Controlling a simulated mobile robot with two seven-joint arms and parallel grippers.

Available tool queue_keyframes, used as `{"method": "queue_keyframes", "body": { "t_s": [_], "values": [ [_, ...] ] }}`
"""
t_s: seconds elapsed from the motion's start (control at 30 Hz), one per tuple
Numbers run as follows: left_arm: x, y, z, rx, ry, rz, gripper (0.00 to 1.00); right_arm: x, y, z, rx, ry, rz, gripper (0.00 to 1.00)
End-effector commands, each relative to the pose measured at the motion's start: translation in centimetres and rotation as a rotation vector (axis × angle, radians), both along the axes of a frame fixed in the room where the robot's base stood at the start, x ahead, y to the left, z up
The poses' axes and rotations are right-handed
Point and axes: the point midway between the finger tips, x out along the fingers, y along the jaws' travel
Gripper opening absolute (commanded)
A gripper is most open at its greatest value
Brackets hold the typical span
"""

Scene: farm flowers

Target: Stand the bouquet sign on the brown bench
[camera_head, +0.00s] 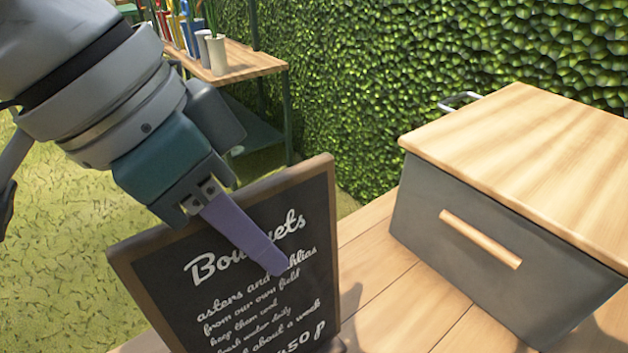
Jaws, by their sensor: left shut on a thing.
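The bouquet sign (290,224) is a black board with a wooden frame and white handwritten text. It stands nearly upright, slightly tilted in the picture, at the lower middle of the head view. My left gripper (272,262) comes in from the upper left and is shut on the sign, with one purple finger lying across its written face. The other finger is hidden behind the board. The sign is over or on a brown plank bench (378,263); its lower edge is mostly out of view, so I cannot tell whether it touches. My right gripper is not in view.
A dark grey box (455,262) with a wooden lid and handle stands on the planks at the right. A wooden shelf table (250,63) with cups stands at the back left before a green hedge (400,50). Planks between sign and box are clear.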

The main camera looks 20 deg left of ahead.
Motion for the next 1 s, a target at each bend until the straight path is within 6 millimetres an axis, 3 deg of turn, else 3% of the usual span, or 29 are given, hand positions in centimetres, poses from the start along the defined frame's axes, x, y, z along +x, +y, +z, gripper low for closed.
{"method": "queue_keyframes", "body": {
  "t_s": [0.27,0.67,0.7,0.93,1.0],
  "values": [
    [0.0,0.0,-4.0,0.0,0.0,0.0,0.0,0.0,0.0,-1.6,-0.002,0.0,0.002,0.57],
    [0.0,0.0,-4.3,-0.001,0.0,0.0,0.0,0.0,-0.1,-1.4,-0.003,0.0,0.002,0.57],
    [0.0,0.0,-4.4,0.001,0.001,0.0,0.19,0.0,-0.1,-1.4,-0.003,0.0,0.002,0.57],
    [0.0,0.0,-4.3,0.001,0.001,0.0,0.45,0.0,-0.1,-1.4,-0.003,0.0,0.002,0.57],
    [0.0,0.0,-4.3,0.001,0.001,0.0,0.45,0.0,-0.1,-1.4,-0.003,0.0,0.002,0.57]
  ]
}}
